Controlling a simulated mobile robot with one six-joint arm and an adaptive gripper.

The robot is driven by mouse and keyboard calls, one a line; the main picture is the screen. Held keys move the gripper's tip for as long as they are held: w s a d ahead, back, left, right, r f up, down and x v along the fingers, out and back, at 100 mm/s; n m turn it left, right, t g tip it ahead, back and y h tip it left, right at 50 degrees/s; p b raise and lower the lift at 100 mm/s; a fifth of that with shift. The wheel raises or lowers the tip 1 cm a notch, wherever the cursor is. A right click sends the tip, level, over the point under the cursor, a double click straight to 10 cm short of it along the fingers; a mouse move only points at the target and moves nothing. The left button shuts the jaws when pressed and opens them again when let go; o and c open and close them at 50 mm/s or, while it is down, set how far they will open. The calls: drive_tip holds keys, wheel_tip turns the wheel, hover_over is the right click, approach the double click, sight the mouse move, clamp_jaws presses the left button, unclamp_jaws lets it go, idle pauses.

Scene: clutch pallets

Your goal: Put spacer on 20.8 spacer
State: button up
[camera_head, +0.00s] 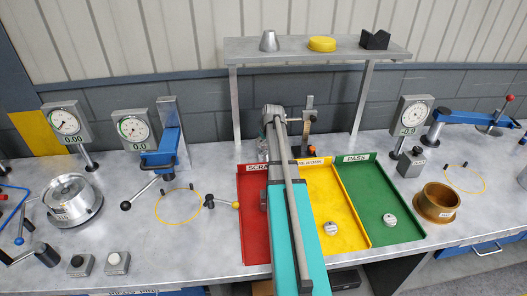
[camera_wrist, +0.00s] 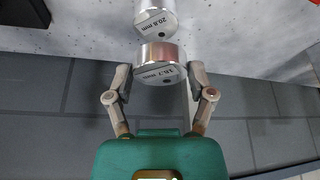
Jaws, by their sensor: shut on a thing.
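In the wrist view my gripper (camera_wrist: 162,85) is shut on a shiny metal spacer (camera_wrist: 161,52), with one finger on each side. In the head view my arm crosses the middle, and neither my fingers nor these two spacers can be made out.
Red (camera_head: 254,218), yellow (camera_head: 345,219) and green (camera_head: 401,202) trays sit mid-bench. A small round part lies in the yellow tray (camera_head: 330,228) and another in the green (camera_head: 389,220). A shelf (camera_head: 312,52) stands behind. Dial gauges flank the trays; a brass ring (camera_head: 437,202) is at right.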

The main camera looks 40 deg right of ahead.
sight(264, 153)
idle(0.3)
drive_tip(key=shift+w+d+f+b, duration=0.25)
drive_tip(key=shift+w+f+b, duration=0.1)
drive_tip(key=shift+f+b, duration=1.6)
drive_tip(key=shift+b, duration=0.05)
drive_tip(key=shift+f, duration=0.15)
drive_tip(key=o, duration=1.3)
drive_tip(key=p+v, duration=1.1)
drive_tip(key=v, duration=0.1)
drive_tip(key=shift+s, duration=0.15)
